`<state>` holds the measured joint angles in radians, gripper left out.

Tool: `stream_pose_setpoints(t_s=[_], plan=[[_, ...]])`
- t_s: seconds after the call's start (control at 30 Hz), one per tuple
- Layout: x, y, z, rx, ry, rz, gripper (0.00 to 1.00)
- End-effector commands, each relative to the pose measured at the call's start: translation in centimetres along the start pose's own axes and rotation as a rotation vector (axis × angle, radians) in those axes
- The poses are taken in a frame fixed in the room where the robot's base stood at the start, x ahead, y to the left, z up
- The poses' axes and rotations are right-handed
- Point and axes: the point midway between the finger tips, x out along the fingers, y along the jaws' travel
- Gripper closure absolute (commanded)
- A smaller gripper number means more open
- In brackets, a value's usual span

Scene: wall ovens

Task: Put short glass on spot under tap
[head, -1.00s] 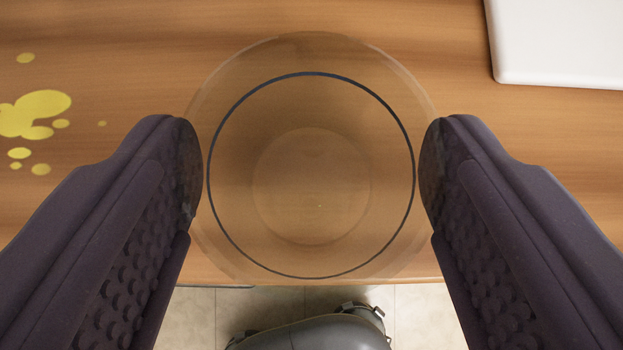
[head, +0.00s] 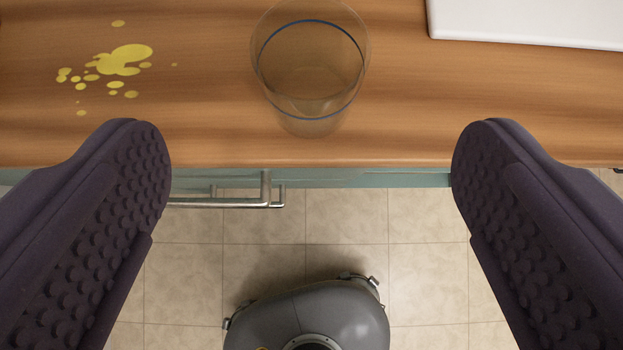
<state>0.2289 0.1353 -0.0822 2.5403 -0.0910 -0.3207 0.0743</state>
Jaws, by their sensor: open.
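A clear short glass (head: 310,75) with a dark blue ring stands upright on the wooden counter (head: 210,130), near its front edge. My gripper (head: 312,150) is open and empty, with its two dark studded fingers wide apart at left and right. The glass lies beyond the fingertips, toward the top of the picture, roughly centred between them and touching neither. No tap and no spot under a tap can be seen.
A yellow splash (head: 118,62) marks the counter left of the glass. A white flat object (head: 530,20) lies at upper right. Below the counter edge are a metal handle (head: 225,204) and the tiled floor (head: 430,270).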

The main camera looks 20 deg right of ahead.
Motion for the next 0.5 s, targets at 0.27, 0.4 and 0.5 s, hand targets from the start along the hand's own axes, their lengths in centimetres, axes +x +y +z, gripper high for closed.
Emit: stream_pose_setpoints(t_s=[0.27,0.4,0.5], plan=[[-1.1,0.0,0.1,0.000,-0.001,0.000,0.08],[-1.2,-0.2,-0.8,-0.004,0.011,-0.003,0.08],[-1.9,-1.2,-5.2,-0.021,0.064,-0.017,0.08]])
